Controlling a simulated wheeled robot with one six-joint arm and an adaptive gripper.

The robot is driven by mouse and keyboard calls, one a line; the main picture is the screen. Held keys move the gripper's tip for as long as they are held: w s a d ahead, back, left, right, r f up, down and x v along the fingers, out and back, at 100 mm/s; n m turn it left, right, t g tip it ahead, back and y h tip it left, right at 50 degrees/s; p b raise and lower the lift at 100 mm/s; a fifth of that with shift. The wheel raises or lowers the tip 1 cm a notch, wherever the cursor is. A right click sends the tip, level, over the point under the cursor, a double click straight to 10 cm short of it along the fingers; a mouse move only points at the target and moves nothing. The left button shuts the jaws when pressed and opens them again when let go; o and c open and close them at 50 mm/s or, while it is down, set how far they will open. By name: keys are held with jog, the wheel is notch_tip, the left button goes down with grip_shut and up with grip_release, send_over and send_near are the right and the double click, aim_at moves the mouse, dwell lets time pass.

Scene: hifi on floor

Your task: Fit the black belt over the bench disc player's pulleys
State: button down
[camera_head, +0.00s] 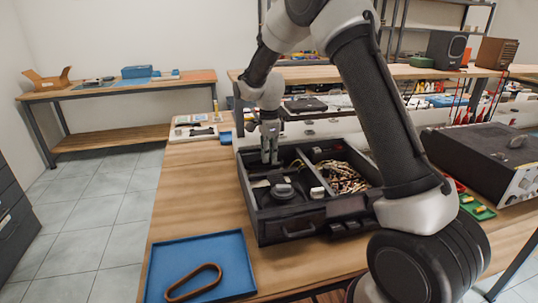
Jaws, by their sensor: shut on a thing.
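My gripper (269,157) points down into the left part of a black compartmented crate (285,233) on the wooden bench. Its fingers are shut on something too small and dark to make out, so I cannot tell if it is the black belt. A brown belt-like loop (193,282) lies on a blue tray (215,247) at the front of the bench. A pale, flat device with dark parts (193,132) sits at the bench's far left; it may be the disc player, but its pulleys cannot be made out.
The crate also holds a dark round part (282,191), a small white piece (317,192) and tangled tan cords (342,177). A large black unit (485,160) stands at right, beside a green tray (476,208). Bare bench (190,195) lies left of the crate.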

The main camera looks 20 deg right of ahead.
jog(key=shift+f, duration=0.65)
jog(key=c, duration=1.5)
grip_release()
notch_tip(320, 180, up, 12)
jog(key=shift+f, duration=0.1)
jog(key=shift+r, duration=3.55)
